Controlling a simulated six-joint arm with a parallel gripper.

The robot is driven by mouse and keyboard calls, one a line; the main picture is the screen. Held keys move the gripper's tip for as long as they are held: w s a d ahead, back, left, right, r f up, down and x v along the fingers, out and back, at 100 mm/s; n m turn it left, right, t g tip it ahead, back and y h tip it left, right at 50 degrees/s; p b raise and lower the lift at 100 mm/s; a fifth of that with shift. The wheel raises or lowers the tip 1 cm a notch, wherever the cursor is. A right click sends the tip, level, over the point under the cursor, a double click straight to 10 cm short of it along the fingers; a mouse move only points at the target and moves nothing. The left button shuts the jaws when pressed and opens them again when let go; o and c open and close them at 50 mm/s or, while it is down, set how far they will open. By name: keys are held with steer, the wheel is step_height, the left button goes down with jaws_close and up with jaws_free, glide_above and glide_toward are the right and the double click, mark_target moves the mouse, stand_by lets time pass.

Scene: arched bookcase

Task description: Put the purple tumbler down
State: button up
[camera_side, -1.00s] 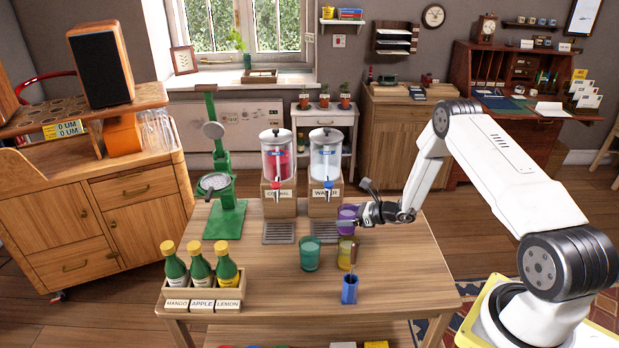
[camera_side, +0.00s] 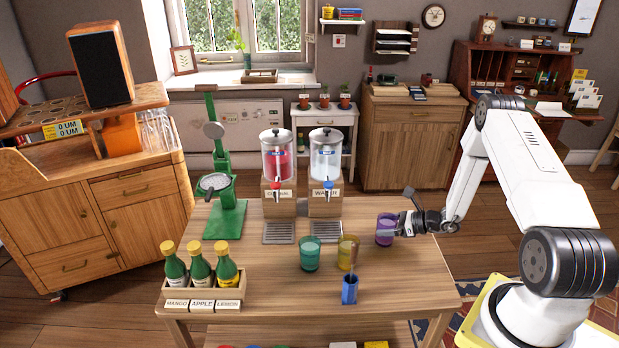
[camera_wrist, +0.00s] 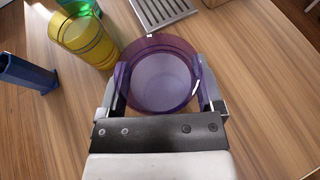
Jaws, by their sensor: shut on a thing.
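The purple tumbler (camera_side: 385,230) is upright over the right part of the wooden table, to the right of the yellow tumbler (camera_side: 348,252). My gripper (camera_side: 396,229) is shut on it from the right side. In the wrist view the purple tumbler (camera_wrist: 162,78) sits between the two fingers of my gripper (camera_wrist: 162,98), and I look down into its open, empty-looking mouth. Whether its base touches the table or hangs just above it, I cannot tell.
A green tumbler (camera_side: 309,254) and a blue holder (camera_side: 349,290) with a thin stick stand left of the purple tumbler. A bottle crate (camera_side: 204,290) is front left. The table's right front is clear.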

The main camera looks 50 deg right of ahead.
stand_by(0.4)
steer(key=shift+w+a+r, duration=0.2)
steer(key=shift+w+r, duration=0.05)
steer(key=shift+r, duration=0.15)
steer(key=w+a+r, duration=0.2)
steer(key=a+r, duration=0.6)
steer(key=r, duration=0.2)
steer(key=w+a+r+n+y, duration=0.1)
steer(key=w+a+r, duration=0.1)
steer(key=a+r, duration=0.7)
steer(key=shift+w+a+r+g, duration=0.15)
steer(key=shift+a+r+g, duration=0.1)
steer(key=shift+r+g, duration=0.2)
steer(key=w+a+r+m+t+h, duration=0.1)
steer(key=w+a+r+m+h, duration=0.1)
steer(key=a+r, duration=0.5)
steer(key=shift+r, duration=1.7)
